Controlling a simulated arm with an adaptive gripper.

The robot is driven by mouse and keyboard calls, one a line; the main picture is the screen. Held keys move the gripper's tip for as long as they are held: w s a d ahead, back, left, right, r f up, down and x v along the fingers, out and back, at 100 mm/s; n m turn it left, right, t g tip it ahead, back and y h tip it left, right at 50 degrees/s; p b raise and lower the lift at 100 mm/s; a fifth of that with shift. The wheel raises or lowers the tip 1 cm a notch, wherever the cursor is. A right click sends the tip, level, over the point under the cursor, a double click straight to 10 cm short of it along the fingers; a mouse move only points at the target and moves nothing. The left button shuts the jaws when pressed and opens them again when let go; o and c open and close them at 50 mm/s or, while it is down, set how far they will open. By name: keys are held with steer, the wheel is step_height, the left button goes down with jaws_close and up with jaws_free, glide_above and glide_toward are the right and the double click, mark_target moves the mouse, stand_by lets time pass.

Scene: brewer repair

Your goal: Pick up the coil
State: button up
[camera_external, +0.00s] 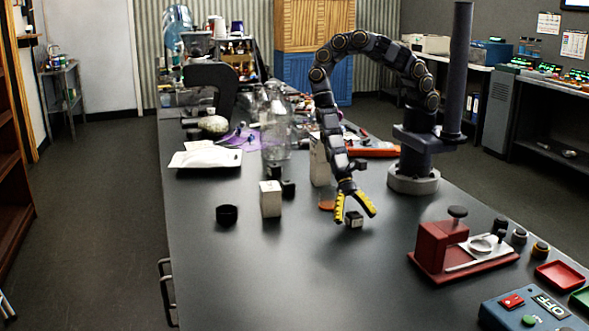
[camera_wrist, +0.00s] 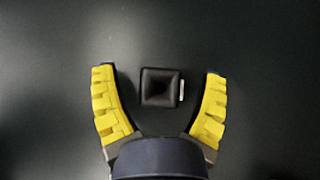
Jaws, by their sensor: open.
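The coil looks like a small dark square block with a hollow centre and a pale strip on its right side; it lies on the black table between my fingers in the wrist view (camera_wrist: 158,87). It also shows in the external view, where the coil (camera_external: 354,219) sits on the table at the fingertips. My gripper (camera_external: 354,212) has yellow fingers and points down. In the wrist view my gripper (camera_wrist: 160,85) is open, with a gap on both sides of the coil. Neither finger appears to touch it.
A white box (camera_external: 270,199) and a dark cup (camera_external: 227,215) stand to the left. A red fixture (camera_external: 440,245) and a blue control box (camera_external: 535,312) stand at the right. A glass jar (camera_external: 277,130) stands farther back. The front middle of the table (camera_external: 300,280) is clear.

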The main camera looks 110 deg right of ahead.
mark_target(357, 216)
steer(key=shift+a+f, duration=0.45)
steer(key=shift+c, duration=0.4)
steer(key=c, duration=1.1)
step_height(357, 216, up, 10)
